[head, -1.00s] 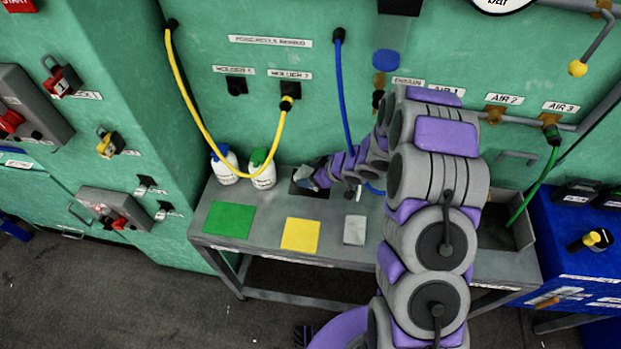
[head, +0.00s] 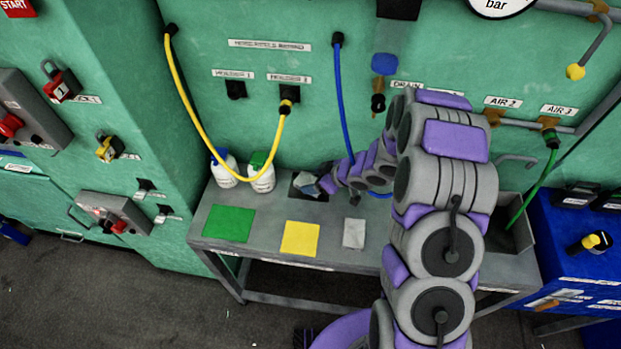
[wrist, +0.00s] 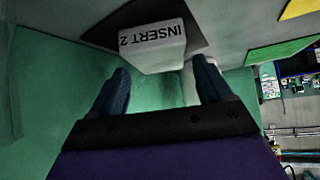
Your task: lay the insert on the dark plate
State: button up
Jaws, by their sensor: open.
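The insert is a pale grey block with the label "INSERT 2", upside down in the wrist view (wrist: 153,45). It lies against the dark plate (wrist: 198,36), whose dark surface shows around it. In the head view the insert (head: 305,179) is a small pale shape on the dark plate (head: 296,192) at the back of the bench, partly hidden by my gripper (head: 318,186). In the wrist view my gripper (wrist: 159,68) is open, with its two blue fingers apart near the insert's close end. I see no finger clamped on it.
The grey bench (head: 262,250) also carries a green square (head: 228,223), a yellow square (head: 300,238) and a light grey square (head: 354,233). Two white bottles (head: 262,178) stand left of the plate. A yellow hose (head: 205,128) and blue hose (head: 342,105) hang behind.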

jog(key=p+v, duration=0.2)
jog(key=v, duration=0.7)
jog(key=shift+p, duration=0.3)
jog(key=shift+s+r, duration=0.1)
